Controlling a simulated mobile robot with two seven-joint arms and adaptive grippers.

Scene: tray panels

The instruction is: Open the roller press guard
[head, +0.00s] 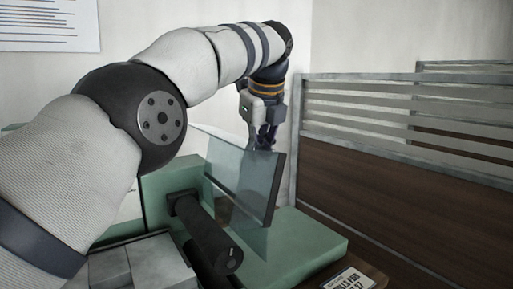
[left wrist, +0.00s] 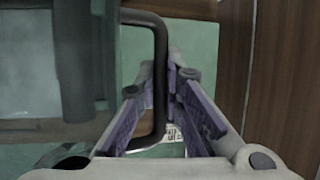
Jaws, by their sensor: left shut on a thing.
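The roller press (head: 165,190) is a green machine with a dark roller (head: 208,235) at its front. Its guard (head: 235,180) is a see-through panel with a dark edge, standing tilted above the green base. In the left wrist view, a dark bent handle bar (left wrist: 158,45) runs between the purple-padded fingers. My left gripper (head: 265,143) points down at the guard's upper edge and is shut on this handle; it also shows in the left wrist view (left wrist: 168,68). The fingers hide part of the handle in the head view. My right gripper is not in view.
A partition (head: 400,150) with a grey slatted top and brown lower panel stands close on the right. A white label (head: 348,281) lies at the front right. Grey blocks (head: 140,265) sit at the front left of the press. A wall is behind.

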